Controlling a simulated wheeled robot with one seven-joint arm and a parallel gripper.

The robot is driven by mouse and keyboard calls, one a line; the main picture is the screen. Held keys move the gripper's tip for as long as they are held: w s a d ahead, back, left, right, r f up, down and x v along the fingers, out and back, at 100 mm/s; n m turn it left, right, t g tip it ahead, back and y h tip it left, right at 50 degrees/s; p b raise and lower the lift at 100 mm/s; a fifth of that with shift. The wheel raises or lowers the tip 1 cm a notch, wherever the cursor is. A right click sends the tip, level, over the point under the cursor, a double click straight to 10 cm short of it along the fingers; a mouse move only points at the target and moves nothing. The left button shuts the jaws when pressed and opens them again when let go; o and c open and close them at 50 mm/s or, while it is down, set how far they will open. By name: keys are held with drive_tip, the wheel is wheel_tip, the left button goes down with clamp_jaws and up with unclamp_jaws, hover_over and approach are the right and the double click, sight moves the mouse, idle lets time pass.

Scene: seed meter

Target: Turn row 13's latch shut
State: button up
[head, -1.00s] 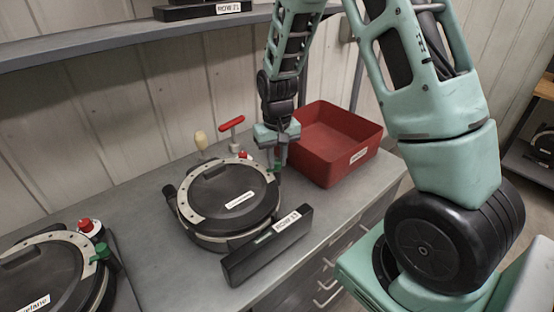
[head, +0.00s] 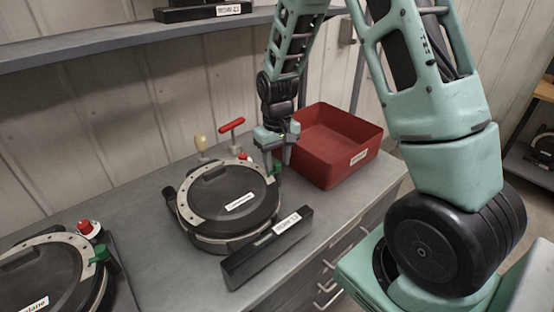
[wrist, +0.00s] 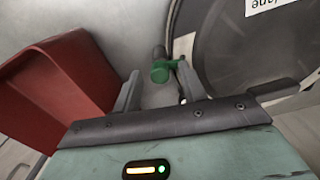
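The black round seed meter (head: 232,205) with a pale perforated ring sits on the grey bench. A black bar with a white row label (head: 287,222) lies at its front; the row number is too blurred to read surely. The meter's green latch (head: 277,169) is at its right edge, beside the red knob. My gripper (head: 278,160) is over the latch, pointing down. In the wrist view the gripper (wrist: 160,88) is open, with the green latch (wrist: 162,70) showing between and just beyond its fingertips. I cannot tell whether they touch it.
A red bin (head: 340,145) stands close to the right of my gripper. A second meter (head: 50,275) with its own green latch is at the lower left. A red T-handle (head: 231,125) and a cream knob (head: 200,142) stand behind. A shelf (head: 120,40) runs above.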

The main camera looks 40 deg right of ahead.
sight(277, 163)
wheel_tip(277, 163, up, 17)
drive_tip(key=b, duration=0.2)
drive_tip(key=shift+r, duration=0.2)
idle(0.4)
idle(0.4)
drive_tip(key=s+a+f+n, duration=0.2)
drive_tip(key=s+a, duration=0.3)
drive_tip(key=a, duration=0.4)
drive_tip(key=s+a+f+n, duration=0.2)
drive_tip(key=s+a+n, duration=0.15)
drive_tip(key=a, duration=0.45)
drive_tip(key=s+a+f+n, duration=0.1)
drive_tip(key=s+a+f, duration=0.1)
drive_tip(key=s, duration=0.5)
drive_tip(key=s+a+f+n, duration=0.2)
drive_tip(key=s+a, duration=0.3)
drive_tip(key=s, duration=0.3)
drive_tip(key=shift+s+a+y, duration=0.25)
drive_tip(key=shift+y, duration=0.05)
drive_tip(key=shift+n, duration=0.25)
